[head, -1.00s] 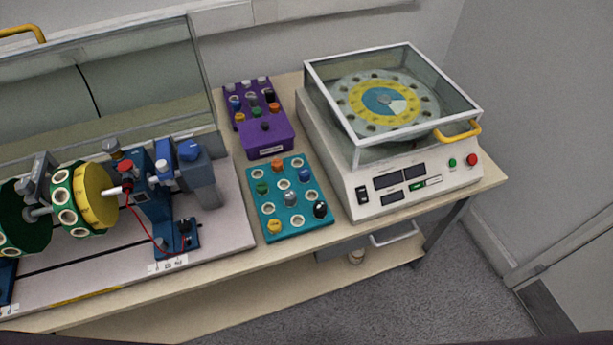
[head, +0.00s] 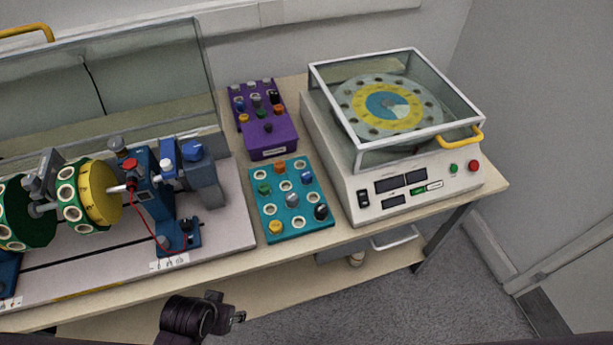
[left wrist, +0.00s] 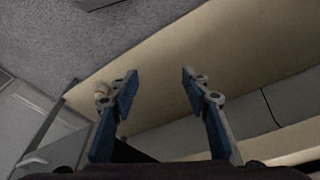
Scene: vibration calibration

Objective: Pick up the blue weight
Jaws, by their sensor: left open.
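A small blue weight (head: 306,176) stands at the right side of the teal tray (head: 296,226), among weights of other colours. Another blue piece (head: 240,106) stands at the left of the purple holder (head: 271,141) behind it. My left gripper (head: 231,313) is at the bottom of the head view, in front of the table edge and apart from the tray. In the left wrist view its two blue-padded fingers (left wrist: 160,76) are spread with nothing between them. No weight shows in that view. My right gripper is in neither view.
A balancing machine with a clear cover and yellow handle (head: 459,137) stands right of the tray. A rotor rig with a yellow-faced disc (head: 101,193) stands to the left. A lower shelf (head: 290,288) lies beneath the tabletop. A narrow bare table strip runs before the tray.

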